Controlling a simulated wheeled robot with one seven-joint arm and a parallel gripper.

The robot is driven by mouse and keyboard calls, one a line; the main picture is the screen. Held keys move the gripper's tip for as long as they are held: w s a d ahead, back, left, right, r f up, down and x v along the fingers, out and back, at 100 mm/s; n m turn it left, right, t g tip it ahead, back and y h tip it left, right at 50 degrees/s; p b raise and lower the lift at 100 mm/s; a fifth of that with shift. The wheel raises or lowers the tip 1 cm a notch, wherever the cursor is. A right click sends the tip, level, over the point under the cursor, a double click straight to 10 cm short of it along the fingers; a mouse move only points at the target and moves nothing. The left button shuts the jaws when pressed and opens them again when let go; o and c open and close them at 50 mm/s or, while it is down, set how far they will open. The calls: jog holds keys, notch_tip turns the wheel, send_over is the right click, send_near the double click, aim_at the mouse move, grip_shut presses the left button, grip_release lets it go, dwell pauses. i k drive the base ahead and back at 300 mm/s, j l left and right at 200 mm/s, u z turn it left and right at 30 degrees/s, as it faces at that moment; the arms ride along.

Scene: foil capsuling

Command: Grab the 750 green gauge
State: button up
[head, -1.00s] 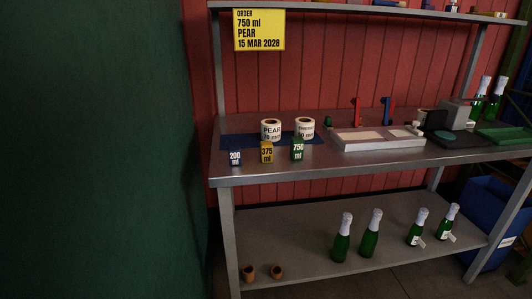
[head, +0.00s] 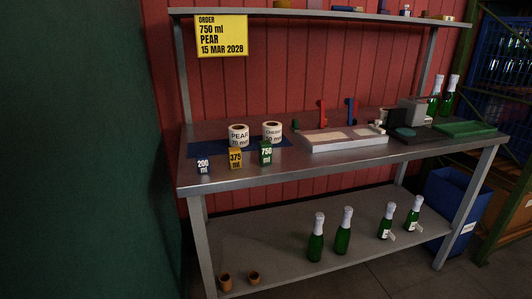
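The green gauge marked "750 ml" (head: 266,154) stands on the steel bench (head: 330,170) near its front edge, left of the bench's middle. It is the rightmost of three small labelled blocks. The yellow "375 ml" block (head: 235,158) is just left of it, and the dark blue "200 ml" block (head: 203,166) is farther left. A label roll (head: 272,132) stands close behind the green gauge. My gripper is not in view.
A PEAR label roll (head: 238,136) stands on a dark blue mat (head: 205,149). A white tray device (head: 343,139) is to the right. Green bottles (head: 343,232) stand on the lower shelf. A green wall (head: 75,150) fills the left side. A blue bin (head: 455,200) is at the right.

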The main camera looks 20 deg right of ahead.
aim_at(265, 147)
jog(key=i+l, duration=0.5)
jog(key=i+l+u, duration=0.15)
jog(key=i+l, duration=0.3)
jog(key=l, duration=0.2)
jog(key=i+l+u, duration=0.1)
jog(key=u, duration=1.15)
